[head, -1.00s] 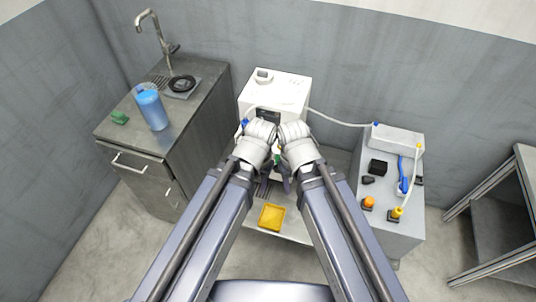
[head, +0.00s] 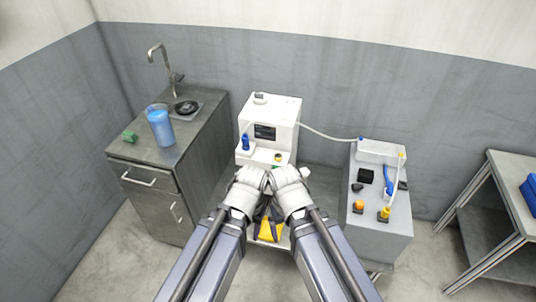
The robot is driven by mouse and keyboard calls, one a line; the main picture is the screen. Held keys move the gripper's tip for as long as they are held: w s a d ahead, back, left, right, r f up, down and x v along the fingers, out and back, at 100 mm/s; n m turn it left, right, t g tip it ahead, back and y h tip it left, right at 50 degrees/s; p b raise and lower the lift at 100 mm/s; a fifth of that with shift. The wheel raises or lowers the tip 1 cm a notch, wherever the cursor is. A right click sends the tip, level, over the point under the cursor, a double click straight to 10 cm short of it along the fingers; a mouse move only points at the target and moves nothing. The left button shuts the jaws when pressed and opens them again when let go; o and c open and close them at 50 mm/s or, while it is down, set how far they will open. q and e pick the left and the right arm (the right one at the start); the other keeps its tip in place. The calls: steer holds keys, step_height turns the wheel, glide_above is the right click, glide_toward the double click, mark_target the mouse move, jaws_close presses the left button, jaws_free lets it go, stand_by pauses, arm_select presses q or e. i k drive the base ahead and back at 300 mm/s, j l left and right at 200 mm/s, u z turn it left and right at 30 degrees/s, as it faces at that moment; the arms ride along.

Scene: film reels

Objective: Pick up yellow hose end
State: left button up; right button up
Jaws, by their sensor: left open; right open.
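The yellow hose end (head: 385,213) stands at the front of the grey cabinet top on the right. A thin pale hose runs from it up to the white box (head: 382,151) behind. My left gripper (head: 259,214) and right gripper (head: 274,214) are side by side in the middle, in front of the white machine (head: 270,112), well left of the yellow hose end. Both are open and appear empty. Their fingers are small and dark, and partly hidden by my wrists.
An orange-capped item (head: 359,206), a black block (head: 366,176) and a blue item (head: 389,182) share the grey cabinet (head: 378,240). A yellow tray (head: 268,234) lies low beneath my grippers. A sink counter (head: 190,140) stands left, a metal table (head: 515,175) right.

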mark_target(384, 213)
steer(key=z, duration=1.25)
